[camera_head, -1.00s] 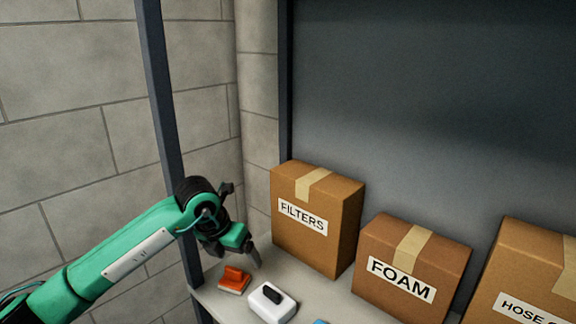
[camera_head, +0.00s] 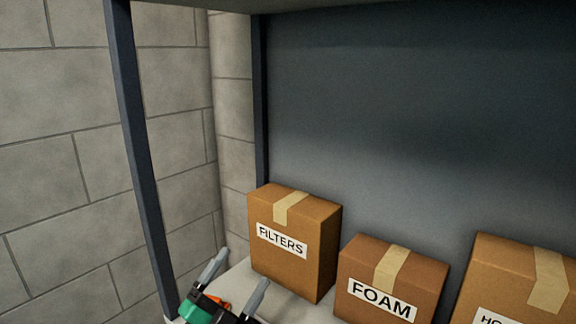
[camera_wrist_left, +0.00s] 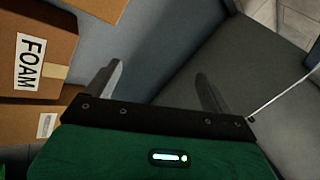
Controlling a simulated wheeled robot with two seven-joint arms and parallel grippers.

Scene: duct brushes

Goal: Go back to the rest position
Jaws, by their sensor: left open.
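My left gripper (camera_head: 238,284) is at the bottom of the head view, in front of the shelf and the FILTERS box. Its two grey fingers point up and stand well apart, with nothing between them. In the left wrist view the open fingers (camera_wrist_left: 158,88) also hold nothing, and a dark panel lies beyond them. Most of my left arm is below the head view. An orange thing (camera_head: 222,303) shows partly behind the gripper. My right gripper is in neither view.
A FILTERS box (camera_head: 318,255), a FOAM box (camera_head: 425,275) and a third box (camera_head: 500,262) stand on the pale shelf (camera_head: 283,303). A dark upright post (camera_head: 139,150) rises at the left before a block wall (camera_head: 60,170). The FOAM box also shows in the wrist view (camera_wrist_left: 62,42).

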